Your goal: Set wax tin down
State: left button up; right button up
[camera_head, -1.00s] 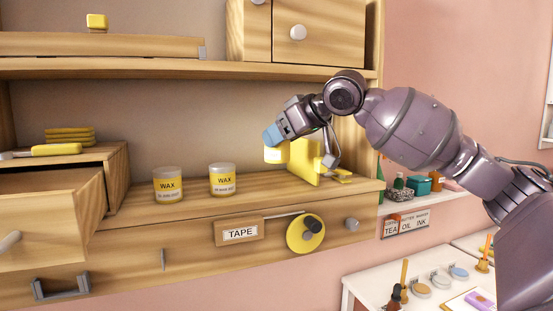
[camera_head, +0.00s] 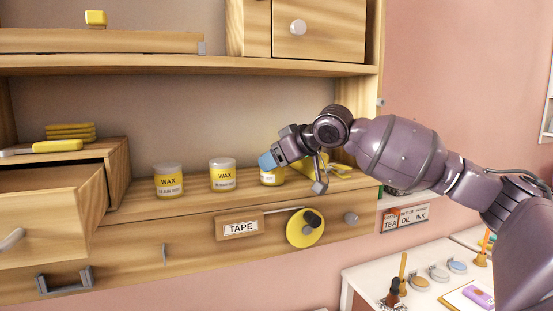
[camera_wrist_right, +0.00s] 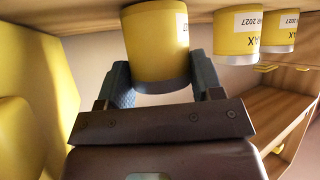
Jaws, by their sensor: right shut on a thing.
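My right gripper (camera_head: 268,163) is shut on a yellow wax tin (camera_head: 271,179), upright at the wooden shelf (camera_head: 225,202). In the right wrist view, which is upside down, the held tin (camera_wrist_right: 157,50) sits between the blue-grey fingers. I cannot tell whether its base touches the shelf. Two more tins labelled WAX stand to its left, a middle one (camera_head: 222,176) and a left one (camera_head: 168,181). The held tin is roughly in line with them, and the gripper hides its upper part. My left gripper is not in view.
A yellow object (camera_head: 341,169) lies right of the held tin, partly hidden by my right gripper. An open drawer (camera_head: 50,215) juts out at the left. A TAPE label (camera_head: 240,229) and a yellow disc (camera_head: 305,236) are on the front below the shelf.

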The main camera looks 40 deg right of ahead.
dwell(0.3)
jog(key=o, duration=1)
jog(key=shift+w+f, duration=0.1)
jog(key=shift+r, duration=0.2)
jog(key=shift+s+d+r, duration=0.15)
jog(key=shift+s, duration=0.2)
jog(key=b+v, duration=0.3)
jog(key=v, duration=0.8)
